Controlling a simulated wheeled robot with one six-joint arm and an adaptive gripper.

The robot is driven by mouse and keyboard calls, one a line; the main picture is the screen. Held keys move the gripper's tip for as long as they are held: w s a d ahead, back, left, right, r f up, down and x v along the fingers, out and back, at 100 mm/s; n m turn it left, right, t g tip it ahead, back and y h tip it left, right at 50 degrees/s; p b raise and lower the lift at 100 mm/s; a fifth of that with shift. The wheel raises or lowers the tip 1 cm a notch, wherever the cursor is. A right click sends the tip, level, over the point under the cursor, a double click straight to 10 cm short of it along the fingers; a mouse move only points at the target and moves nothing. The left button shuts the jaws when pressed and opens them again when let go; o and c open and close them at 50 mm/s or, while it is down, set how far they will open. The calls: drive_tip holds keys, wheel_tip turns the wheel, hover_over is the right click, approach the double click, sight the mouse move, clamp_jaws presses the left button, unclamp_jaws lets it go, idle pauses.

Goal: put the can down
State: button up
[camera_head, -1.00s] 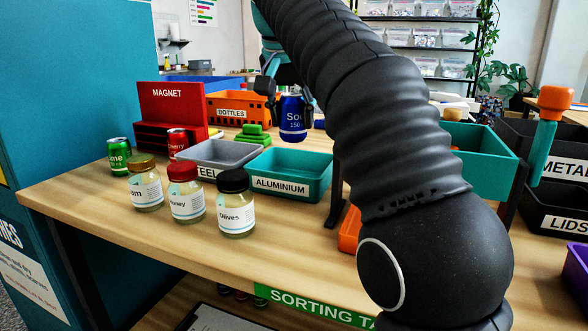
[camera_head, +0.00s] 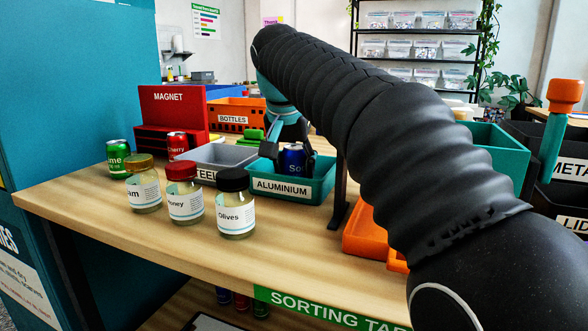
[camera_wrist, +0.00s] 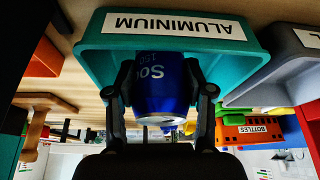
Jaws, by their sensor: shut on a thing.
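A blue soda can (camera_head: 293,158) is held by my gripper (camera_head: 286,154) in the head view, low over the teal tray labelled ALUMINIUM (camera_head: 284,188). The tray's front wall hides the can's lower part. In the wrist view, which is upside down, the can (camera_wrist: 160,92) sits between the two black fingers of my gripper (camera_wrist: 160,95), with the teal tray (camera_wrist: 240,62) around its far end. I cannot tell whether the can touches the tray's floor.
A grey tray (camera_head: 213,155) stands left of the teal one. Jam, honey and olives jars (camera_head: 236,213) stand in front. A green can (camera_head: 118,157) and a red can (camera_head: 178,144) stand at left. An orange tray (camera_head: 366,236) lies at right. The table's front left is clear.

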drive_tip(key=shift+f, duration=0.4)
drive_tip(key=o, duration=0.7)
drive_tip(key=shift+o, duration=0.2)
drive_tip(key=shift+r, duration=0.5)
drive_tip(key=p+v, duration=0.3)
drive_tip(key=v, duration=0.9)
